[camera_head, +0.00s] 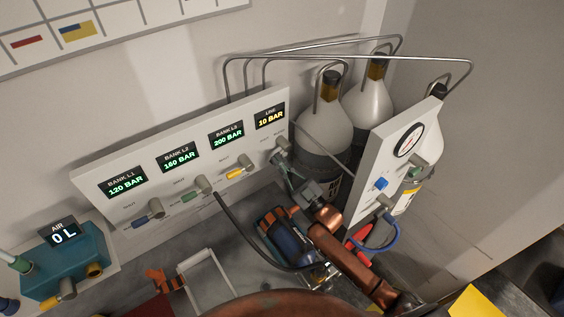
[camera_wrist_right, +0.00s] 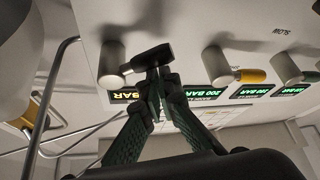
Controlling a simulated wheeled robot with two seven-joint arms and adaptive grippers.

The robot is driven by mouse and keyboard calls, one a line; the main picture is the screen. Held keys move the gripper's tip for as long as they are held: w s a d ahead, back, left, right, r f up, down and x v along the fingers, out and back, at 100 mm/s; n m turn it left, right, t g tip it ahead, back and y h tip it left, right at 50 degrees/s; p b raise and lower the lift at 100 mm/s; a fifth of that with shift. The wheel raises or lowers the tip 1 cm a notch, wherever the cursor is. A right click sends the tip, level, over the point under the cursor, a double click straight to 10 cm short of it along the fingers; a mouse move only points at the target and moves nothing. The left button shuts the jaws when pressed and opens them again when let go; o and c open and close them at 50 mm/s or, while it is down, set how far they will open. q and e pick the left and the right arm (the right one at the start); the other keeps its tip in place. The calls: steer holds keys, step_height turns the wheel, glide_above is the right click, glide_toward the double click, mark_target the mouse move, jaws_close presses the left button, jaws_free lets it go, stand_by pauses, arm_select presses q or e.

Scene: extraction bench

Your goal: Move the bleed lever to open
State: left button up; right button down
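The bleed lever appears to be the dark bar (camera_wrist_right: 147,60) on a pale round knob (camera_wrist_right: 110,66) in the right wrist view. In the head view its knob (camera_head: 281,143) is under the LINE display, which reads 10 BAR; the lever's label is not readable. My right gripper (camera_head: 283,163) reaches this valve from below. In the right wrist view its two green fingers (camera_wrist_right: 160,82) converge, with the dark tips together right at the bar's free end. They look shut against or beside the bar; no clear grip around it shows. My left gripper is not in view.
The white panel (camera_head: 115,213) has several other levers, including a yellow one (camera_head: 236,174). A black hose runs to a blue cylinder (camera_head: 287,243) below. Tall bottles (camera_head: 325,135), thin metal pipes and a gauge panel (camera_head: 393,160) stand close to my right arm.

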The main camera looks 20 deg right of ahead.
steer(key=shift+w+d+f+b, duration=0.1)
steer(key=shift+d+f+b, duration=0.1)
steer(key=shift+f, duration=0.3)
steer(key=shift+w+d+f+b, duration=0.1)
steer(key=shift+d+f+b, duration=0.05)
steer(key=shift+f, duration=0.3)
steer(key=shift+d, duration=0.1)
